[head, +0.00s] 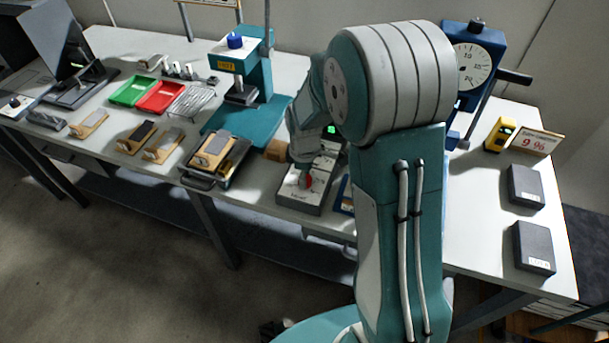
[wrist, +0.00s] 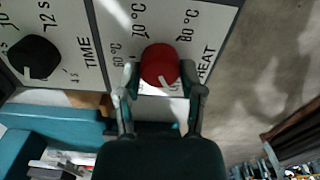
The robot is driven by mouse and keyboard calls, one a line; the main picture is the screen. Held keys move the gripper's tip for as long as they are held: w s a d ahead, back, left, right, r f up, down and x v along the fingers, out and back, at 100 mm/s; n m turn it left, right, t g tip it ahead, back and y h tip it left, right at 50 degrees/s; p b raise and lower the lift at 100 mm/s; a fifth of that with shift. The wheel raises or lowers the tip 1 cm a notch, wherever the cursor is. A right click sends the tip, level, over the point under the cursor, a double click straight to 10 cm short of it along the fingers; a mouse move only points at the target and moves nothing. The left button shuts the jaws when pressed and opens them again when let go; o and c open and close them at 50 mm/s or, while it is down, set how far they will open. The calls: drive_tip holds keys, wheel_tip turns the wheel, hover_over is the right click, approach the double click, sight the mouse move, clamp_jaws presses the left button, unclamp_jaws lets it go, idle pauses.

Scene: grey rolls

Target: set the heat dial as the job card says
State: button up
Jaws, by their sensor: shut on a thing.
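The red heat dial (wrist: 160,62) sits on a pale panel lettered HEAT, with 60, 70 and 80 °C marks around it in the wrist view. A white pointer line shows on the dial's lower side, towards my palm; the exact setting is unclear. My gripper (wrist: 159,78) is shut on the dial, one finger on each side. In the head view my gripper (head: 304,164) reaches down onto the control box (head: 293,196), and a bit of the red dial (head: 308,181) shows. I cannot make out which card is the job card.
A black TIME dial (wrist: 35,57) is beside the heat dial. A teal press (head: 245,75) stands behind the box. A sign reading 9 % (head: 535,142) and two dark boxes (head: 525,186) are at right.

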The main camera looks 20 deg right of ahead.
drive_tip(key=shift+m, duration=0.3)
drive_tip(key=m, duration=1.1)
drive_tip(key=shift+f+m, duration=0.1)
drive_tip(key=shift+m, duration=0.3)
drive_tip(key=m, duration=1.1)
drive_tip(key=shift+m, duration=0.3)
drive_tip(key=o, duration=1.2)
drive_tip(key=shift+c, duration=0.2)
